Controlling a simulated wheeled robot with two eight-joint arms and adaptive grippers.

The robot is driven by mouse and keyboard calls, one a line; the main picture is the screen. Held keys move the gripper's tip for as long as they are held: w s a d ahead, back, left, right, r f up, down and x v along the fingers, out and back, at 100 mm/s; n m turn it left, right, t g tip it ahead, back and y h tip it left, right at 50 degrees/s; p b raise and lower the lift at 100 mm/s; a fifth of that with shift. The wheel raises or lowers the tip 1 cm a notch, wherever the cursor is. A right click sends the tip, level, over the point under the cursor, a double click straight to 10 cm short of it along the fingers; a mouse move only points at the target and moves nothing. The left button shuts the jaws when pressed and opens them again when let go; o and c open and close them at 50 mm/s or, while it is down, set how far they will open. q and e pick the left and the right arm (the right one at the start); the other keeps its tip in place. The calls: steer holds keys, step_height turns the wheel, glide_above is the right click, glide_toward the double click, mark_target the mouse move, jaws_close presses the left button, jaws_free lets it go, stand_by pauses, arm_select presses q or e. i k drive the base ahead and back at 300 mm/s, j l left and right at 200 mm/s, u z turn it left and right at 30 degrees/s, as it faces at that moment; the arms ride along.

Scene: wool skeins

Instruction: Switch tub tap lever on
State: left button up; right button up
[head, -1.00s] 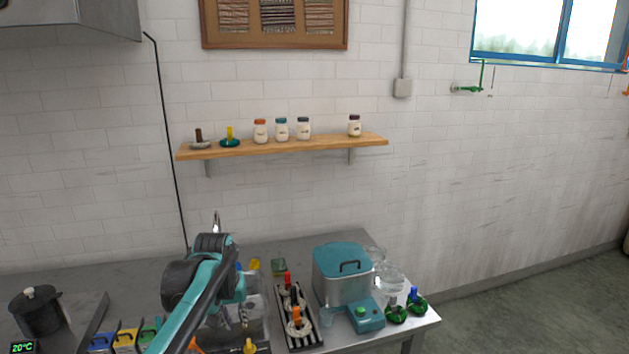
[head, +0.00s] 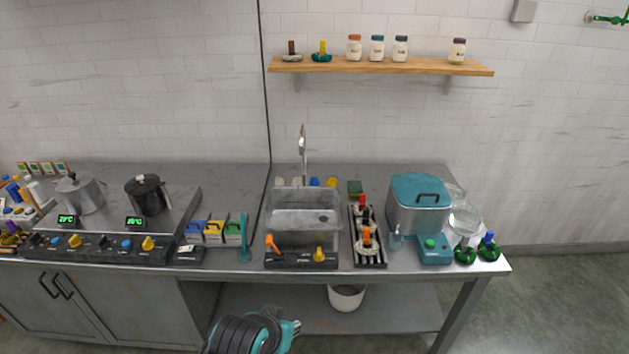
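A black control panel (head: 295,261) runs along the tub's front edge. An orange lever (head: 271,243) stands on its left part, leaning to the upper left. A yellow knob (head: 319,254) sits on its right part. Too small to tell which one is the tap lever or its exact setting. Part of my arm, black and teal, shows at the bottom below the worktop, apart from the panel.
Left of the tub stand coloured boxes (head: 213,230) and a stove (head: 110,212) with two pots. Right of it are a black rack (head: 367,257) with skeins and a teal-lidded cooker (head: 418,205). A white bucket (head: 346,296) stands below. The space before the panel is clear.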

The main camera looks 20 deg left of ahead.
mark_target(269, 241)
steer(key=i+j+u, duration=0.3)
steer(key=i, duration=0.2)
steer(key=i+j+u, duration=0.15)
steer(key=i+u, duration=0.15)
steer(key=i, duration=0.15)
